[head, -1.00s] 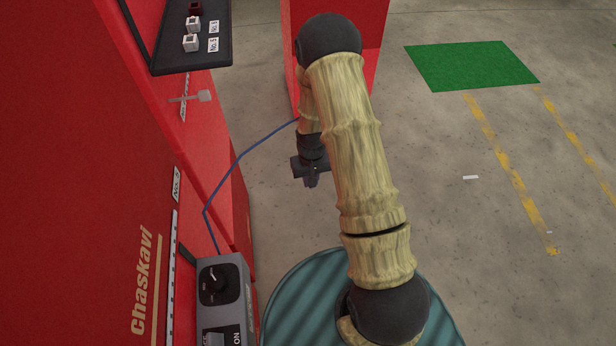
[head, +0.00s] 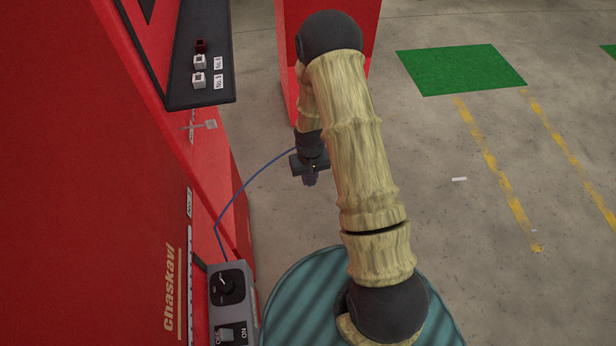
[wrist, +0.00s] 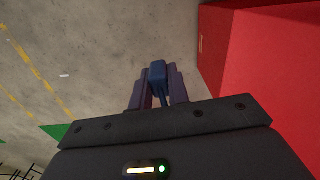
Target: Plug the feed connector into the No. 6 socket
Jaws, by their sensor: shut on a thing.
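My gripper (head: 310,180) hangs below my arm in the head view, over the floor to the right of the red panel. In the wrist view my gripper (wrist: 157,95) is shut on the blue feed connector (wrist: 158,72), which sticks out between the fingers. A blue cable (head: 243,184) runs from the gripper to the grey box. Two white sockets sit on a dark shelf at upper left: the upper one (head: 200,62) has a small label that seems to read No. 6, the lower one (head: 199,80) No. 5. The gripper is apart from both, lower right of them.
A dark red block (head: 201,46) sits on the shelf (head: 205,98) beyond the white sockets. A red wall (head: 352,50) stands behind my arm. The concrete floor at right is open, with a green mat (head: 460,70).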

